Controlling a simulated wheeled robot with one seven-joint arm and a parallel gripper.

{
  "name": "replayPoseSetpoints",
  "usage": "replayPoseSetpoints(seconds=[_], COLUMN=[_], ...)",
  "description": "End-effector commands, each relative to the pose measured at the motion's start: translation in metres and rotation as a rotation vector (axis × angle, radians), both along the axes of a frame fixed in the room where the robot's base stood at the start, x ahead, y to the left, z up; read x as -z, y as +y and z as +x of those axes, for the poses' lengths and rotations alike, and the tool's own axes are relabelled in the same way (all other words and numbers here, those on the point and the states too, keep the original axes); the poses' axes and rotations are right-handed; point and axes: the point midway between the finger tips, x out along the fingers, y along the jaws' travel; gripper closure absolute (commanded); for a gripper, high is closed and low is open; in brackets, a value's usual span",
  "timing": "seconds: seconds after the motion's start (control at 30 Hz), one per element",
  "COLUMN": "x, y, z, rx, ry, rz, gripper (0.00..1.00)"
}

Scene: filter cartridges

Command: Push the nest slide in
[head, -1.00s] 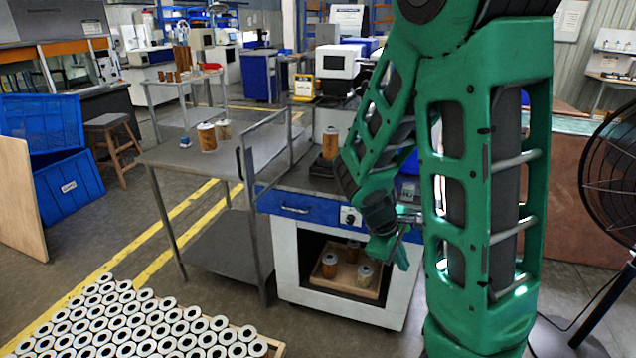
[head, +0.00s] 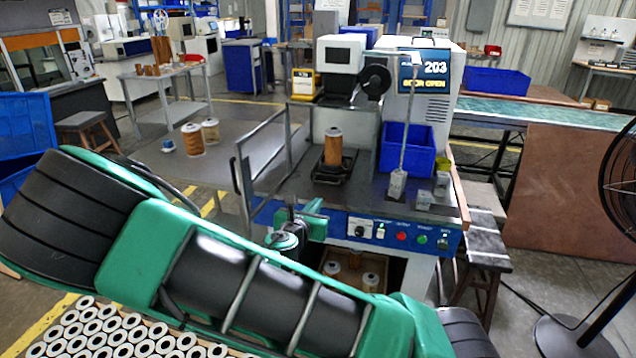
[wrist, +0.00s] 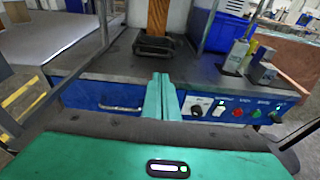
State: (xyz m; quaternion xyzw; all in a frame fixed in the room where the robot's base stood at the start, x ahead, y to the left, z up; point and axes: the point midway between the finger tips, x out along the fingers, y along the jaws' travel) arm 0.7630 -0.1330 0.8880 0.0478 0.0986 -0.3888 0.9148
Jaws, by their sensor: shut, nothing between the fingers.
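The nest slide (head: 330,173) is a dark block on the machine's worktop, with an upright orange-brown filter cartridge (head: 334,146) standing in it. In the wrist view the nest (wrist: 154,46) is straight ahead, beyond the worktop's front edge, with the lower part of the cartridge (wrist: 158,17) above it. My gripper (head: 314,212) is in front of the blue front panel, near the worktop edge. In the wrist view its green fingers (wrist: 161,80) are together and empty, pointing toward the nest and apart from it. The slide's rails cannot be made out.
The machine's sign (head: 425,76) reads 203, door open. A swung-out metal frame door (head: 243,172) stands left of the worktop. A blue bin (head: 405,148) and a thin upright post (head: 407,125) are right of the nest. Cartridges sit in the cabinet below.

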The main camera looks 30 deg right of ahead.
Motion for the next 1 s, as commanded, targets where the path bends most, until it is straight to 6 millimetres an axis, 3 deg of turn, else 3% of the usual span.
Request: replayPoseSetpoints(seconds=[0.17,0.7,1.0], x=[0.001,0.021,0.028], y=[-0.004,-0.079,-0.103], z=[0.007,0.068,0.092], rx=[-0.013,0.002,0.002], ry=[0.005,0.004,0.004], rz=[-0.017,-0.015,-0.013], gripper=[1.0,1.0,1.0])
